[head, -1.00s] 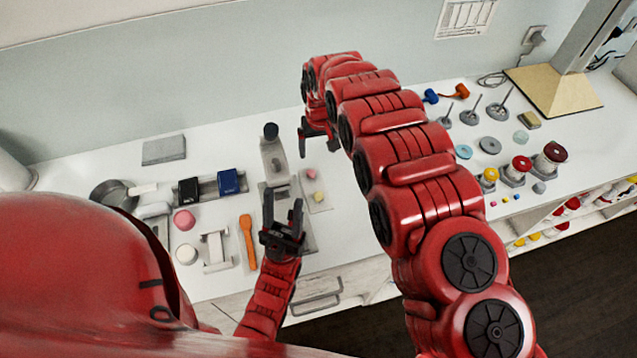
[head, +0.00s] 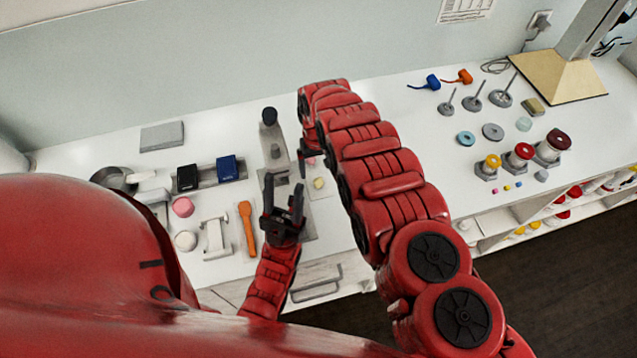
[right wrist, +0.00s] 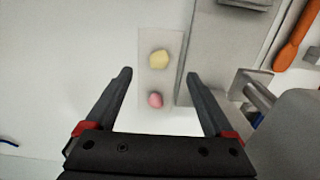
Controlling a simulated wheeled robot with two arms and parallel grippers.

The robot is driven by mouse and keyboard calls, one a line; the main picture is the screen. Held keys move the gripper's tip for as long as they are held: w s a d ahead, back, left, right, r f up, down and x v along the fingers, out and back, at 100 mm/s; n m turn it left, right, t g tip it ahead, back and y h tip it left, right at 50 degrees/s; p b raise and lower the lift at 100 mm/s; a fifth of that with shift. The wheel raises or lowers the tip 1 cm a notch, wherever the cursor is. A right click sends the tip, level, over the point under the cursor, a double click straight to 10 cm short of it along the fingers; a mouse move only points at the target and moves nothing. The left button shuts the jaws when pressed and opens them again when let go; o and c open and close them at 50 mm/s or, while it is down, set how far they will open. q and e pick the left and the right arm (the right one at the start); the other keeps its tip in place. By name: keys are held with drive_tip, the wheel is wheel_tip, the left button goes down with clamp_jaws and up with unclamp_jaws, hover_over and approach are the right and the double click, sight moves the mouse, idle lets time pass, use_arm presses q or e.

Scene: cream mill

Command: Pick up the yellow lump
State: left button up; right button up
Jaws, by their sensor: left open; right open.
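The yellow lump (head: 319,183) lies on a pale flat tray (head: 322,192) on the counter, beside a grey metal stand. In the right wrist view the yellow lump (right wrist: 159,59) is beyond the fingertips, near the middle, with the pink lump (right wrist: 155,100) nearer, between the fingers. My right gripper (right wrist: 158,74) is open and empty above the tray (right wrist: 160,80). In the head view it is mostly hidden behind my right arm, and the pink lump (head: 311,161) shows only in part. My left gripper (head: 284,198) is open and empty, low in front of the grey stand.
The grey stand (head: 272,135) with a dark knob is left of the tray. An orange spatula (head: 247,225), a white clamp-like tool (head: 214,236) and black and blue boxes (head: 227,168) stand farther left. Several weights and colored spools (head: 521,154) stand at the right.

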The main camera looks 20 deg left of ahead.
sight(319, 181)
drive_tip(key=f+b, duration=0.1)
drive_tip(key=f, duration=0.1)
drive_tip(key=f+b, duration=0.1)
drive_tip(key=f, duration=0.2)
drive_tip(key=shift+s+d, duration=0.15)
drive_tip(key=shift+d, duration=0.05)
drive_tip(key=shift+r, duration=0.15)
clamp_jaws()
drive_tip(key=shift+r, duration=0.2)
